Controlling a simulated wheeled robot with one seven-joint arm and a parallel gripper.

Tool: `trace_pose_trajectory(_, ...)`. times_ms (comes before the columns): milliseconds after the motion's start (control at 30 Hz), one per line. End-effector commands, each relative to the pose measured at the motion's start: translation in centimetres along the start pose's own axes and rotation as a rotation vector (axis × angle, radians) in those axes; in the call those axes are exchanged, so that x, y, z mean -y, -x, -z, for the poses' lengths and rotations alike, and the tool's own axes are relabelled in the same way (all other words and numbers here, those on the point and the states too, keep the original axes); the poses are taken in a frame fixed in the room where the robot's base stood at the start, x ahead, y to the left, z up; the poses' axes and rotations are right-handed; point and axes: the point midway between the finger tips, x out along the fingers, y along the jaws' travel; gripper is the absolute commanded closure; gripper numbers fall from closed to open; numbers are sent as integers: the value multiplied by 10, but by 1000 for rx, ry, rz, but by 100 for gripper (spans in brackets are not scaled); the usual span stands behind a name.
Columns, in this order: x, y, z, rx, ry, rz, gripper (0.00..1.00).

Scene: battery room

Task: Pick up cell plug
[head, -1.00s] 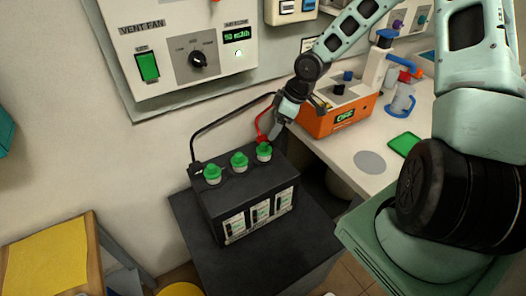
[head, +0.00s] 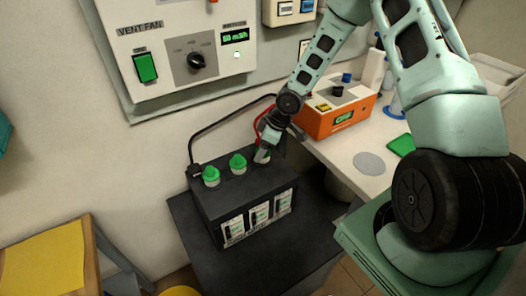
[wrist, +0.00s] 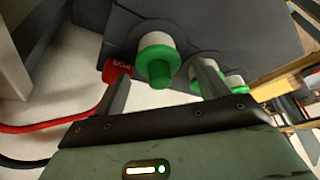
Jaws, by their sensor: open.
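A black battery (head: 245,197) has three green-capped plugs in a row on its top. The left plug (head: 211,174) and the middle plug (head: 238,163) are in clear sight in the head view. The right plug is mostly hidden there behind my gripper (head: 264,150). In the wrist view, a green plug with a white collar (wrist: 157,60) lies between my open fingers (wrist: 162,78), ahead of the palm. I cannot tell whether the fingers touch it. The other plugs (wrist: 238,86) show to the right, partly behind the right finger.
A red terminal clamp (wrist: 117,71) with a red cable sits close beside the left finger. A black cable (head: 208,129) arches behind the battery. An orange charger (head: 336,116) stands on the white bench (head: 345,152) to the right. The battery rests on a dark stand (head: 265,262).

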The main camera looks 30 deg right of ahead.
Motion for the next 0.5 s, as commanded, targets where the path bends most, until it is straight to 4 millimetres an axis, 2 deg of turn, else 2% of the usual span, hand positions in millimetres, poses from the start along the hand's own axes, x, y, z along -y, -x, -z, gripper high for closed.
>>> trace_pose_trajectory(100, 0, 0, 0, 0, 0, 0, 29)
trace_pose_trajectory(267, 0, 0, 0, 0, 0, 0, 73)
trace_pose_trajectory(500, 0, 1, 0, 0, 0, 0, 74)
